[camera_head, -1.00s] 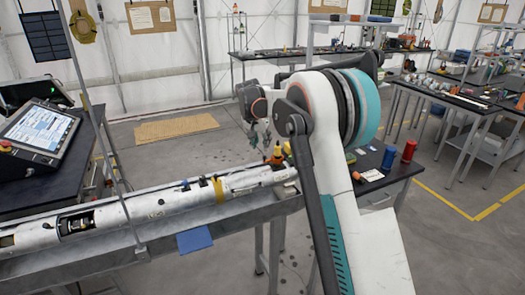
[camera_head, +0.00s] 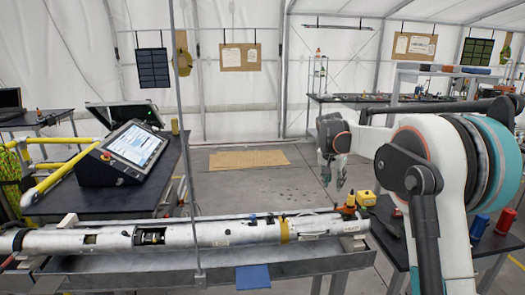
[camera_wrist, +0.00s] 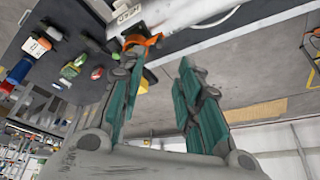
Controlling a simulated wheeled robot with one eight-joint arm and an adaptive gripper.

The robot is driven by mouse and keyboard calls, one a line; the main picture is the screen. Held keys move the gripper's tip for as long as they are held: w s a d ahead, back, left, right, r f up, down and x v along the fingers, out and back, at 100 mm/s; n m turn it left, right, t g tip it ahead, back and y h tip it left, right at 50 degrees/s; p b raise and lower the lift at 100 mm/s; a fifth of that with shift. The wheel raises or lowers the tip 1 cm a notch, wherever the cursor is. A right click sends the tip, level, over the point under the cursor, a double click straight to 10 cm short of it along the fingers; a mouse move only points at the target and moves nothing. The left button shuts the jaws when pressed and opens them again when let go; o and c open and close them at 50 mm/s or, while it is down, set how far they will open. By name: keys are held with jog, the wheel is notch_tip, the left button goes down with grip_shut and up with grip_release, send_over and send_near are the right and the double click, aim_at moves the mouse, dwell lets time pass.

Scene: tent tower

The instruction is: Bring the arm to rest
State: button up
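My gripper (camera_head: 334,176) hangs from my arm to the right of centre in the head view, above the gap behind the right end of the long white tube (camera_head: 220,234).
The tube lies on a metal trough (camera_head: 110,268). An orange cone-like item (camera_head: 350,200) and a yellow item (camera_head: 366,198) are near its right end. A console (camera_head: 130,152) stands on a dark table at left. A thin pole rises in front. Open floor lies behind.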

jog(key=s+a+r+n+t+y+b, duration=0.1)
jog(key=s+a+r+n+b, duration=0.2)
jog(key=s, duration=0.9)
jog(key=s+a+r+n+t, duration=0.1)
jog(key=s+a+r, duration=0.3)
jog(key=s, duration=0.8)
jog(key=s+a+f+n+b, duration=0.1)
jog(key=s+a+f, duration=0.1)
jog(key=s+f, duration=0.2)
jog(key=s+a+f+n+t+y+b, duration=0.1)
jog(key=s+f, duration=0.3)
jog(key=s, duration=0.6)
jog(key=s+a+f+n+y+b, duration=0.1)
jog(key=s+a+f+n, duration=0.1)
jog(key=s+f, duration=0.3)
jog(key=s, duration=0.3)
jog(key=shift+a+t, duration=0.3)
jog(key=shift+t, duration=0.1)
